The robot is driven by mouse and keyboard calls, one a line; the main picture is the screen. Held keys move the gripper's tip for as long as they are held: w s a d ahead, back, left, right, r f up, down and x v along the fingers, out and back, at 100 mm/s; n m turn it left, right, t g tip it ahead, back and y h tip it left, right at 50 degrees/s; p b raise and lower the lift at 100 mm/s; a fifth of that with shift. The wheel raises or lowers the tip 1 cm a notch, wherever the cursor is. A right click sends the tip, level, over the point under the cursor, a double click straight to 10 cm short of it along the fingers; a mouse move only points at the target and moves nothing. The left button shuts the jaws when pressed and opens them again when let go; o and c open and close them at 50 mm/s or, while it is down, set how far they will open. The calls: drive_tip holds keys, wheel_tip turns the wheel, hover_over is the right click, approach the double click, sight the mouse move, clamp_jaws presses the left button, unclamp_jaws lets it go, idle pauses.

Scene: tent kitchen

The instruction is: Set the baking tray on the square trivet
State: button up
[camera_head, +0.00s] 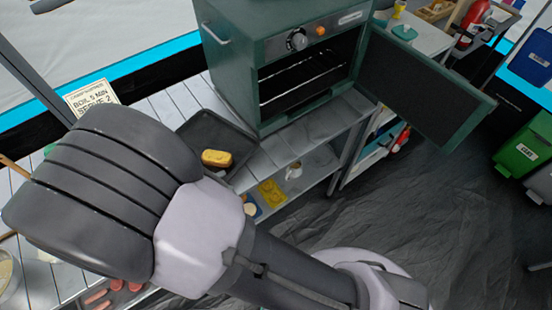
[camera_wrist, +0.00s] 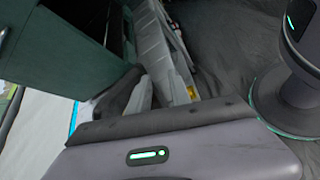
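The baking tray (camera_head: 208,128) is dark and shallow and sits on the slatted counter, left of the oven. A golden loaf-like piece (camera_head: 217,158) lies in it, and my arm hides its near left part. My gripper is hidden behind my arm in the head view. In the wrist view, dark shapes that look like the fingers of my gripper (camera_wrist: 130,97) show beyond the wrist housing; their gap and any hold are unclear. I cannot make out a square trivet for certain.
The green oven (camera_head: 240,75) stands with its door (camera_head: 425,90) swung open to the right and an empty rack inside. A mug (camera_head: 294,170) and a yellow flat item (camera_head: 271,192) are on the lower shelf. A recipe card (camera_head: 90,97) stands at left.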

drive_tip(key=d+r+m+g+y, duration=0.1)
drive_tip(key=d+r+m+g, duration=0.3)
drive_tip(key=d, duration=0.3)
drive_tip(key=d+r+m+g+y, duration=0.2)
drive_tip(key=d+r+m, duration=0.3)
drive_tip(key=d+m, duration=0.1)
drive_tip(key=s+d+r+m+t+y, duration=0.4)
drive_tip(key=s+d+r+m+y, duration=0.3)
drive_tip(key=m, duration=0.8)
wheel_tip(320, 180, up, 4)
drive_tip(key=shift+s+d+f+m+y, duration=0.2)
drive_tip(key=shift+s+d+m+y, duration=0.15)
drive_tip(key=shift+d, duration=0.35)
